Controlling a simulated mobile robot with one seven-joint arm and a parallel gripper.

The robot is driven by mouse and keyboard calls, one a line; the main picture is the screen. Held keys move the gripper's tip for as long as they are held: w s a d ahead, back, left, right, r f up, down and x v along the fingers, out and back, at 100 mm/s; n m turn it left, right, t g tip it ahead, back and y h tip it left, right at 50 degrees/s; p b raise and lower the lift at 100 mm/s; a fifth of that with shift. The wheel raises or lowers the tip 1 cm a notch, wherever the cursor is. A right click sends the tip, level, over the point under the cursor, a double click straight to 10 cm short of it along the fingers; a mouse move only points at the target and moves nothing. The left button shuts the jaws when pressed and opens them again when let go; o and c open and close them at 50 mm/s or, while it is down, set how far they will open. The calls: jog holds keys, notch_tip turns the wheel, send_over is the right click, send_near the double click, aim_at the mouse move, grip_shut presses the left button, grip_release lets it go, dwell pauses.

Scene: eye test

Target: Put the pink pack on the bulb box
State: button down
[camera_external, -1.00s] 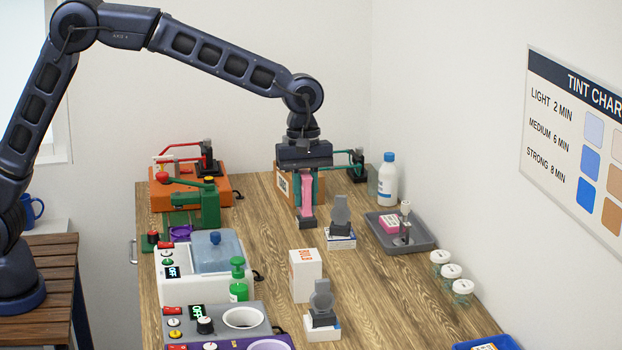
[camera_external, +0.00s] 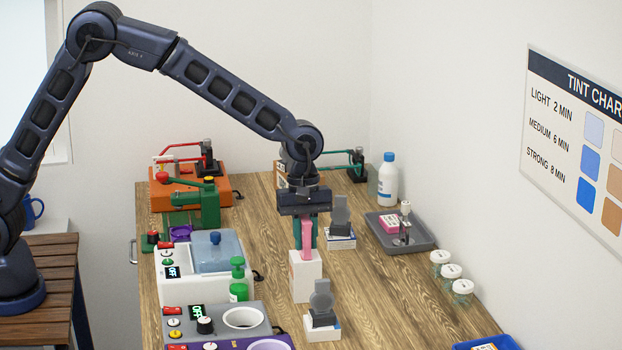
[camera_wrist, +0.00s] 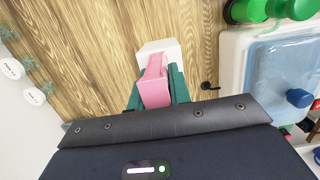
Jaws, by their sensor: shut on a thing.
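The pink pack (camera_external: 306,243) is upright between the teal fingers of my gripper (camera_external: 306,236), which is shut on it. In the wrist view the pack (camera_wrist: 154,88) also sits between the fingers (camera_wrist: 155,94). The bulb box (camera_external: 306,281), a white carton, stands upright on the wooden table. It shows in the wrist view as a pale top (camera_wrist: 168,50) beyond the pack. In the external view the pack's lower end overlaps the box's top; I cannot tell whether they touch. My gripper hides part of the box's top in the wrist view.
A grey dial gauge on a small white box (camera_external: 341,228) stands close behind to the right, and another gauge (camera_external: 322,312) stands in front. A green pump bottle (camera_external: 238,280) and a water bath (camera_external: 205,270) are to the left. A grey tray (camera_external: 427,243) is farther right.

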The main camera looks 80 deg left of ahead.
jog(key=shift+f, duration=0.1)
jog(key=c, duration=1.3)
grip_release()
